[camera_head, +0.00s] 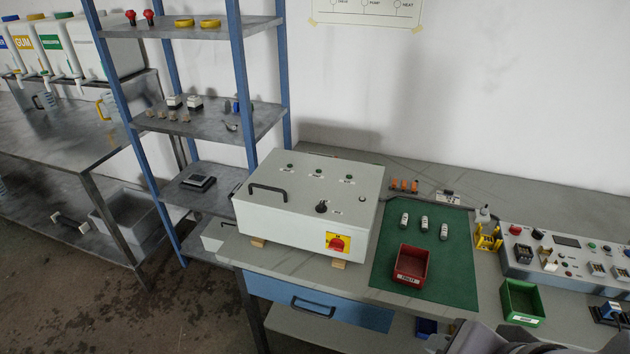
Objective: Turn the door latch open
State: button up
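A light grey control box (283,229) lies on wooden blocks on the workbench, its door facing up. The door carries a black bar handle (268,191) at the left, a black rotary knob (322,206) near the middle and several small dark buttons along the back. A small round fitting (362,199) near the door's right edge may be the latch; it is too small to tell its position. The door looks closed. Grey parts at the bottom right edge appear to be my arm; my gripper's fingers do not show.
A red-and-yellow switch (337,243) is on the box's front. A green mat (453,270) to its right holds a red bin (411,264) and three small modules. A blue-posted shelf (187,191) stands close at the left. A control panel (562,252) lies further right.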

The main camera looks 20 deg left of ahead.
aim_at(321, 209)
jog(key=i+j, duration=1)
jog(key=k+j, duration=0.05)
